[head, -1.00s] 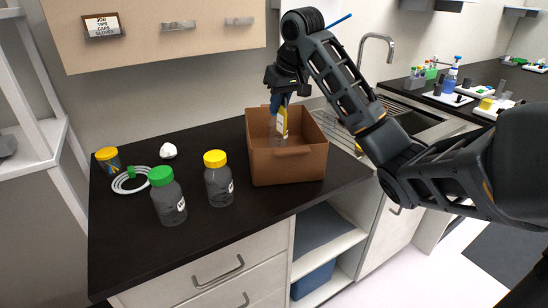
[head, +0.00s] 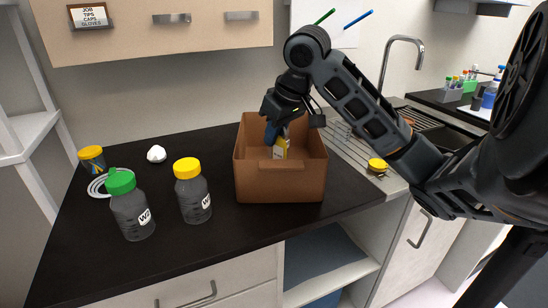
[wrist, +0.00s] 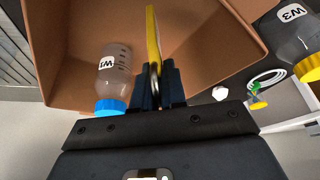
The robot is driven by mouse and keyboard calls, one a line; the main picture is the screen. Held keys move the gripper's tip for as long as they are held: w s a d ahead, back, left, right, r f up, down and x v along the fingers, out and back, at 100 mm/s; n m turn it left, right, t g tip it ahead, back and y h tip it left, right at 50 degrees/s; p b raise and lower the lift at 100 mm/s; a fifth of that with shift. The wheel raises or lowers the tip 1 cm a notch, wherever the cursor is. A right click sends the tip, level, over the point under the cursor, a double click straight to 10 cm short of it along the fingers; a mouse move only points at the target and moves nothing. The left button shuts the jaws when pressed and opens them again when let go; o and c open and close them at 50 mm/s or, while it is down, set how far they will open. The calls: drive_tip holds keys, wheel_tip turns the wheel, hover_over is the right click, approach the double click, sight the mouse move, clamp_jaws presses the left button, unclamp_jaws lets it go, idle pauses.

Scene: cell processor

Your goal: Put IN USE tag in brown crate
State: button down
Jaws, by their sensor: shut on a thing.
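The brown crate (head: 280,188) stands open on the black counter; its wall (wrist: 205,60) fills much of the wrist view. My gripper (head: 274,132) reaches down into the crate's opening. Its dark blue fingers (wrist: 157,82) are shut on the yellow and white IN USE tag (head: 281,150). The tag shows edge-on in the wrist view (wrist: 152,36), so its text cannot be read there. The front wall hides the tag's lower part in the head view, and I cannot tell whether it touches the crate floor.
A clear bottle with a blue cap (wrist: 114,78) is inside the crate, beside the fingers. Left of the crate stand a yellow-capped bottle (head: 193,192) and a green-capped bottle (head: 130,208). A sink and tap (head: 402,42) lie to the right.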

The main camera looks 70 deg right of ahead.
sight(275, 154)
drive_tip(key=shift+f, duration=2.55)
drive_tip(key=shift+f+b, duration=0.2)
drive_tip(key=shift+b, duration=0.15)
drive_tip(key=c, duration=1.2)
unclamp_jaws()
drive_tip(key=shift+r, duration=0.1)
